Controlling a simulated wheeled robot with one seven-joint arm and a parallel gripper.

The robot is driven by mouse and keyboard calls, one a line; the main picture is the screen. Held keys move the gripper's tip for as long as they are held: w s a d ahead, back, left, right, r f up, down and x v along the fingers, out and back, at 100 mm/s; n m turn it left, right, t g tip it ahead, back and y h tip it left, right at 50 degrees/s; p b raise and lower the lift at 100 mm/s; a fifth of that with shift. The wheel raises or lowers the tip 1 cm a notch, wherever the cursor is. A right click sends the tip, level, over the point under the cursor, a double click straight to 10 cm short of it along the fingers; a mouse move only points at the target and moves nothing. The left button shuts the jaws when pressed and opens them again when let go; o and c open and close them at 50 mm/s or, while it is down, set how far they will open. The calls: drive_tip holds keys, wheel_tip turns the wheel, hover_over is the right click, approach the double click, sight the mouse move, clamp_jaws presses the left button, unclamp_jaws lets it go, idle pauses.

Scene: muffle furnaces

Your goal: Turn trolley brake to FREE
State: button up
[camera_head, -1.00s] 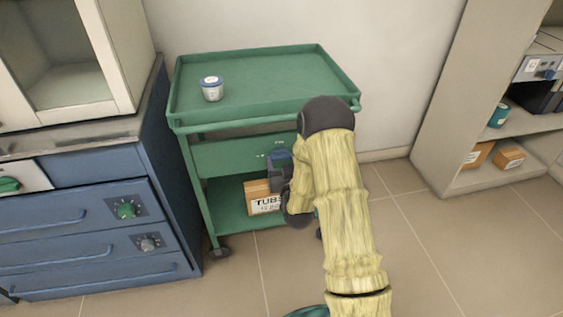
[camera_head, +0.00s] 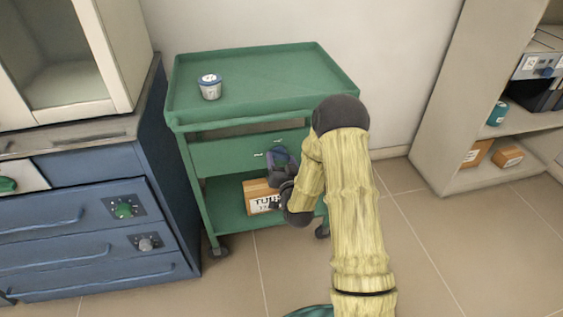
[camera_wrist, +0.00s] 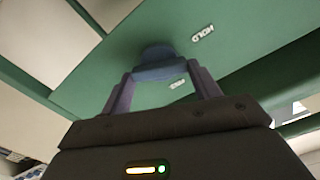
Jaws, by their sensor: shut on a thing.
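The green trolley (camera_head: 225,157) stands against the wall, with a front panel below its top tray. In the wrist view, a round blue brake knob (camera_wrist: 157,62) sits on the green panel (camera_wrist: 110,55). A white HOLD label (camera_wrist: 202,33) appears upside down beside it, and a second white label (camera_wrist: 178,83) is too small to read surely. My gripper (camera_wrist: 162,78) is shut on the knob, with one purple finger on each side. In the head view my gripper (camera_head: 280,160) is at the panel's right part and mostly hides the knob.
A white-and-blue tub (camera_head: 209,87) stands on the top tray. A cardboard box (camera_head: 258,197) sits on the lower shelf, just below my gripper. A blue cabinet (camera_head: 80,230) is close on the left. An open shelf unit (camera_head: 440,130) stands right, with bare floor between.

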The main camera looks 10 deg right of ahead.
drive_tip(key=m, duration=0.3)
drive_tip(key=shift+m, duration=0.4)
drive_tip(key=m, duration=0.3)
drive_tip(key=shift+d+m, duration=0.1)
drive_tip(key=shift+m, duration=0.2)
drive_tip(key=m+p, duration=0.1)
drive_tip(key=m, duration=0.5)
drive_tip(key=shift+f, duration=0.15)
drive_tip(key=o, duration=1)
